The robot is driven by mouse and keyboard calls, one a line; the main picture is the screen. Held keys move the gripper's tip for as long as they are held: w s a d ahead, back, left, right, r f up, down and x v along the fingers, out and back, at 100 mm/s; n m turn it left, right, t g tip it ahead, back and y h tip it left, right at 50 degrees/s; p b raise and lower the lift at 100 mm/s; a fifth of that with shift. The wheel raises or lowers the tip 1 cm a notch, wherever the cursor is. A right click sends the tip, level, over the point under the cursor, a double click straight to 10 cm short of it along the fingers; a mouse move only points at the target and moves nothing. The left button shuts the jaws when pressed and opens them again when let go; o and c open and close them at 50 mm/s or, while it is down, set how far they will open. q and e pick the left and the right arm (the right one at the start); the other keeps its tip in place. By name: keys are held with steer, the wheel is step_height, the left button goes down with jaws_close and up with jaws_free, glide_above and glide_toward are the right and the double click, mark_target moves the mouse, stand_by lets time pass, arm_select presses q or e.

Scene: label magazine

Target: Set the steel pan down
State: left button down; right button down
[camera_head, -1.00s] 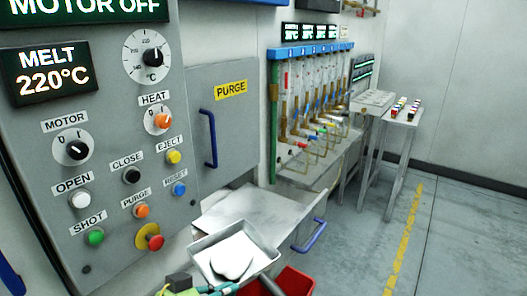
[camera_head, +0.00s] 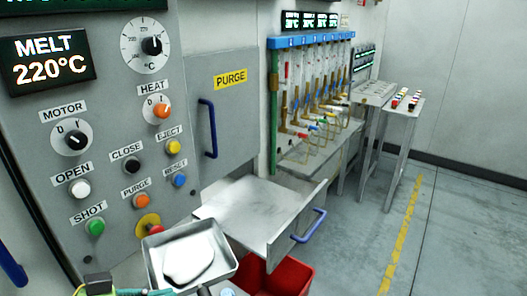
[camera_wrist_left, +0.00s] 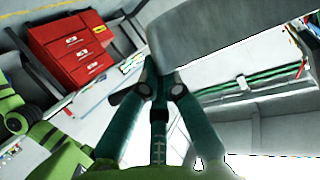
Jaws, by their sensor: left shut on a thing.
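The steel pan (camera_head: 226,257) is in the lower middle of the head view, with a white mass (camera_head: 188,262) lying in it. It is in front of the panel's lower right part. My left gripper comes in at the bottom edge of the head view, and its tips are mostly cut off there. In the left wrist view my left gripper (camera_wrist_left: 155,88) has its fingers closed together, and the grey underside or side of the pan (camera_wrist_left: 215,45) fills the top. The grip on the handle is mostly hidden. My right gripper is not in view.
An open tray or drawer (camera_head: 255,212) with a blue handle (camera_head: 310,225) stands right of the pan and looks empty. A red bin (camera_head: 285,278) is below it. The control panel (camera_head: 110,185) is at left. A small table (camera_head: 403,105) stands farther back; the right floor is clear.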

arm_select(q)
steer(key=shift+w+a+r, duration=0.1)
steer(key=shift+w+r, duration=0.05)
steer(key=shift+r, duration=0.15)
steer(key=shift+s+d+f, duration=0.2)
steer(key=shift+d+f, duration=0.05)
steer(key=shift+f, duration=0.15)
steer(key=shift+f, duration=0.1)
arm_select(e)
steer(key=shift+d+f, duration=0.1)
